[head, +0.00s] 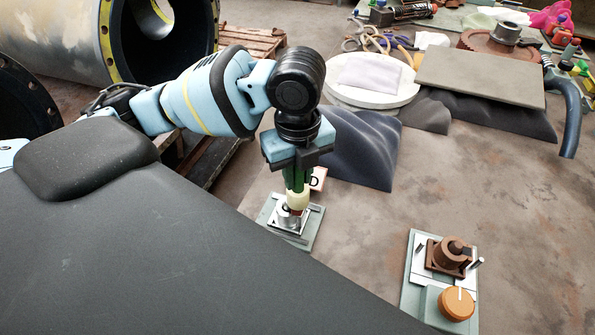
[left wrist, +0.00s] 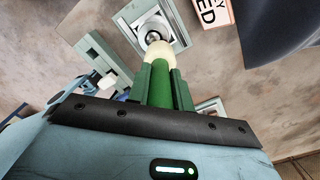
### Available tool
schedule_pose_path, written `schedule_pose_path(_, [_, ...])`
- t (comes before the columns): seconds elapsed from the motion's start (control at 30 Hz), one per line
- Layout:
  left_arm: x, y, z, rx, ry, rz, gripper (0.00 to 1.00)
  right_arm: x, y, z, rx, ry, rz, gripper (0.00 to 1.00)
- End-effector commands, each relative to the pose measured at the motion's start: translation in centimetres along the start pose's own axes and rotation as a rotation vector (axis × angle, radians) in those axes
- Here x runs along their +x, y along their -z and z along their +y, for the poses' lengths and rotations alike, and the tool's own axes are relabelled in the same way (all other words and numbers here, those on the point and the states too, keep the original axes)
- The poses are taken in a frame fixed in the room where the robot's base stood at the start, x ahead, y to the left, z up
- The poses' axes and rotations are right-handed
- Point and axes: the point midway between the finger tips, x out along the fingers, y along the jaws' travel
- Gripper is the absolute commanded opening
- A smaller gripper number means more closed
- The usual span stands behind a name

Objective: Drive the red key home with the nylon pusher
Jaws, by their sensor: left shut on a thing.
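My left gripper (head: 296,178) is shut on the nylon pusher, which has a green body and a cream tip (head: 298,199). The pusher points down over a metal block (head: 288,222) on a grey-green plate (head: 309,237). In the left wrist view the green body (left wrist: 157,88) sits between the fingers, and the cream tip (left wrist: 159,52) overlaps the near edge of the block's round opening (left wrist: 152,30). I cannot tell whether the tip touches anything. I cannot make out the red key; the tip may hide it. My right gripper is out of view.
A second plate (head: 411,289) to the right carries a brown block (head: 446,257) and an orange knob (head: 456,304). Dark draped cloth (head: 360,150) lies behind. Floor right of centre is clear.

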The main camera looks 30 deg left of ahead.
Motion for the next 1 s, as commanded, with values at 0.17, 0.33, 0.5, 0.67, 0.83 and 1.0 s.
schedule_pose_path(0.17, [-0.05,0.0,-0.02,0.0,0.001,0.0,0.0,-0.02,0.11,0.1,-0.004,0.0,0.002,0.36])
schedule_pose_path(0.33, [-0.05,0.0,-0.02,0.0,0.002,0.0,0.0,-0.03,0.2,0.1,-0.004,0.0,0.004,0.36])
schedule_pose_path(0.5, [-0.04,0.0,-0.02,0.0,0.001,0.0,0.0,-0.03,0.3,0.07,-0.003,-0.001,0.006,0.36])
schedule_pose_path(0.67, [-0.03,0.0,-0.02,0.0,0.001,-0.001,0.0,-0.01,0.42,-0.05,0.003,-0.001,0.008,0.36])
schedule_pose_path(0.83, [-0.02,0.0,-0.02,0.0,0.001,0.0,0.0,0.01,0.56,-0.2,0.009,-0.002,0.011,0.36])
schedule_pose_path(1.0, [-0.01,0.0,-0.02,0.0,0.001,-0.001,0.0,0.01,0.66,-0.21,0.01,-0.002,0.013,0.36])
